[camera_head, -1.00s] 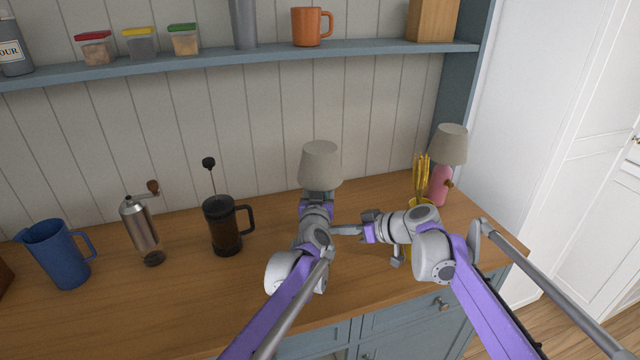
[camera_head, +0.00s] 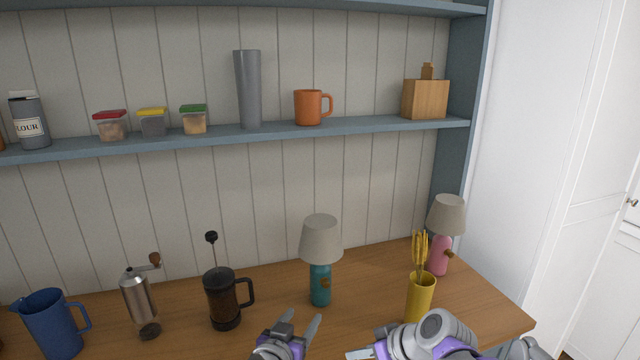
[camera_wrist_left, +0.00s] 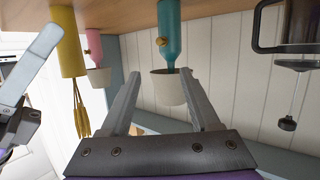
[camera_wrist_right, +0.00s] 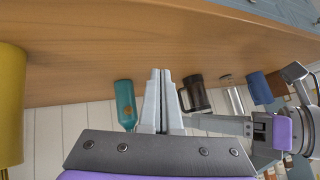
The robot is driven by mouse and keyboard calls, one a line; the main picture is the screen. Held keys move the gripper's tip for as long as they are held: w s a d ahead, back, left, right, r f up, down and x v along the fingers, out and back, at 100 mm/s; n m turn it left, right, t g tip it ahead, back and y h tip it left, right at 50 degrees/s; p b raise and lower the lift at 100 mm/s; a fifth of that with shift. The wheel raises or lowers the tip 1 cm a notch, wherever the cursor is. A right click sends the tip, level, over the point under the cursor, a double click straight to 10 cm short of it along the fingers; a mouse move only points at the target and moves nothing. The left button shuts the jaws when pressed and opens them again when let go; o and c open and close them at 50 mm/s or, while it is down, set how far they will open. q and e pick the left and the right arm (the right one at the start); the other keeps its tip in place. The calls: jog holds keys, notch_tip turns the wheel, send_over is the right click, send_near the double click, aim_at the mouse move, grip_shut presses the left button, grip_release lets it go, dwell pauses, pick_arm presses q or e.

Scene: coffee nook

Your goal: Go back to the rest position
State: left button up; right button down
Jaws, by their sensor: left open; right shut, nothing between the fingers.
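My left gripper (camera_head: 300,328) is low in the head view, in front of the teal lamp (camera_head: 320,285). It is open, with nothing between its fingers in the left wrist view (camera_wrist_left: 162,98). My right gripper (camera_head: 360,353) is at the bottom edge of the head view, left of the yellow utensil holder (camera_head: 420,297). Its fingers are together and empty in the right wrist view (camera_wrist_right: 161,100). The teal lamp stands upright with its grey shade. Both grippers are apart from it.
A French press (camera_head: 222,300), a coffee grinder (camera_head: 141,302) and a blue pitcher (camera_head: 52,325) stand on the counter's left. A pink lamp (camera_head: 440,255) stands at the right. A shelf (camera_head: 370,126) holds an orange mug (camera_head: 308,107) and several containers.

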pick_arm(q)
jog(key=s+a+f+n+g+y+p, duration=0.1)
jog(key=s+a+f+g, duration=0.2)
jog(key=s, duration=0.6)
jog(key=s+a+f+n+g+y+p, duration=0.1)
jog(key=s+a+f+g, duration=0.1)
jog(key=s+a+f, duration=0.2)
jog(key=s+a+f+n+g+y+p, duration=0.1)
jog(key=s+a, duration=0.5)
jog(key=s, duration=0.7)
notch_tip(320, 180, down, 3)
jog(key=g+y+p, duration=0.1)
jog(key=g, duration=0.1)
jog(key=shift+s+a+g, duration=0.25)
jog(key=shift+s+g, duration=0.05)
jog(key=shift+s, duration=0.05)
pick_arm(e)
jog(key=s+d+f+m+h, duration=0.2)
jog(key=s+d, duration=0.1)
jog(key=s, duration=0.4)
jog(key=s+d+f+m+h, duration=0.1)
jog(key=s+d+f+h, duration=0.1)
jog(key=s, duration=0.6)
jog(key=s+d+f+m+h, duration=0.2)
jog(key=s+d, duration=0.3)
jog(key=s, duration=0.2)
jog(key=shift+s+m+h, duration=0.3)
